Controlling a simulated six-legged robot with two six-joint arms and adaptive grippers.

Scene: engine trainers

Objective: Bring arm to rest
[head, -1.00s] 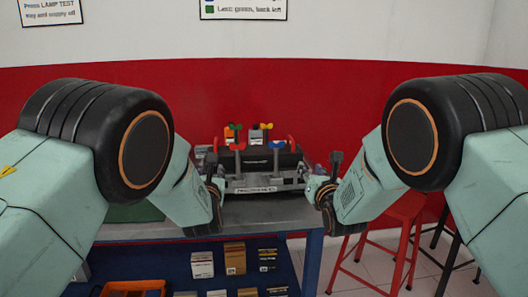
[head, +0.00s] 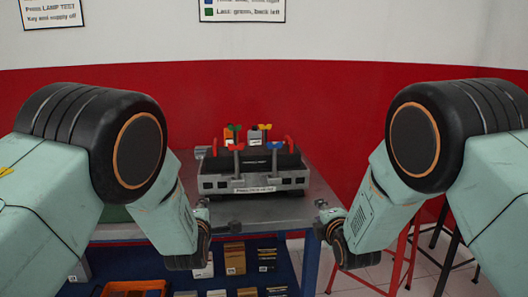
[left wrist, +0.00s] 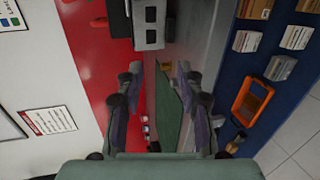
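My two arms hang in from both sides in the head view. My right gripper (head: 326,214) points down past the bench's right front corner, apart from the trainer; its finger gap is unclear. My left gripper (head: 203,214) is low at the bench's front edge, partly hidden by its own wrist. In the left wrist view its fingers (left wrist: 158,82) are spread apart with nothing between them. The engine trainer (head: 254,182), a grey unit with coloured handles and red end pieces, stands upright on the bench. Neither gripper touches it.
Several small boxes (head: 234,256) and an orange bin (head: 135,288) sit on the blue shelf below. A red stool (head: 400,252) stands at the right. A green mat (left wrist: 170,112) lies beneath the left gripper.

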